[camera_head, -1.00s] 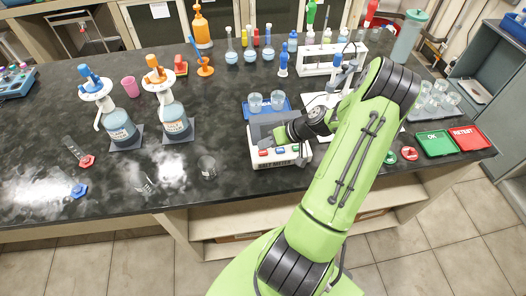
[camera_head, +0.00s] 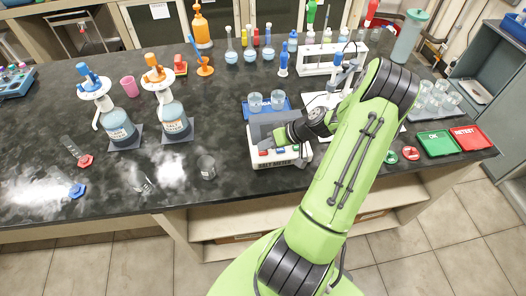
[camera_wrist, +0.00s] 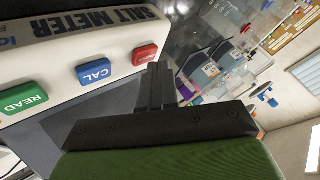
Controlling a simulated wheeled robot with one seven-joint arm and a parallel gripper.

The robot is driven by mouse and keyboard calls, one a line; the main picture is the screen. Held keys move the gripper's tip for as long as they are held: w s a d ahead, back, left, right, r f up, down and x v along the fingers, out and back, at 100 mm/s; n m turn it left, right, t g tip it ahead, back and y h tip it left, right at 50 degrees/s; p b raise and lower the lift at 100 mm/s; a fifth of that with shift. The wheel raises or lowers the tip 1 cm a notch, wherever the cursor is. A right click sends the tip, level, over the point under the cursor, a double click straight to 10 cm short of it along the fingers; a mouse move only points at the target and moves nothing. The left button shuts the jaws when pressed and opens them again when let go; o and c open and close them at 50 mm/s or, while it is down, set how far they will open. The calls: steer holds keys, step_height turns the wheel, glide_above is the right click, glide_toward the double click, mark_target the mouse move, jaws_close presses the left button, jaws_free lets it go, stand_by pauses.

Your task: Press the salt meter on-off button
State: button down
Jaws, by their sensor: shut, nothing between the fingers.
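The salt meter (camera_head: 262,163) is a white box with a grey top near the bench's front edge. In the wrist view its case (camera_wrist: 60,45) fills the upper left. It carries a green READ button (camera_wrist: 22,99), a blue CAL button (camera_wrist: 95,71) and a red button (camera_wrist: 145,53), whose label is hard to read. My gripper (camera_wrist: 158,68) is shut and empty, its fingertips close beside the red button. Whether they touch it I cannot tell. In the head view my gripper (camera_head: 268,143) is over the meter, and my arm comes in from the right.
A blue tray with two beakers (camera_head: 255,104) stands just behind the meter. Two bottles on dark pads (camera_head: 121,129) stand further left. A white rack (camera_head: 316,67) is behind. Green and red trays (camera_head: 436,143) lie to the right.

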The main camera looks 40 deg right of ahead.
mark_target(266, 152)
steer(key=shift+f+b, duration=0.45)
steer(key=shift+f, duration=0.05)
steer(key=shift+r, duration=0.15)
stand_by(0.4)
steer(key=shift+r+p, duration=0.6)
steer(key=shift+r, duration=0.2)
step_height(266, 152, up, 5)
steer(key=p, duration=0.3)
steer(key=shift+r+p, duration=0.1)
steer(key=shift+p, duration=0.2)
stand_by(0.3)
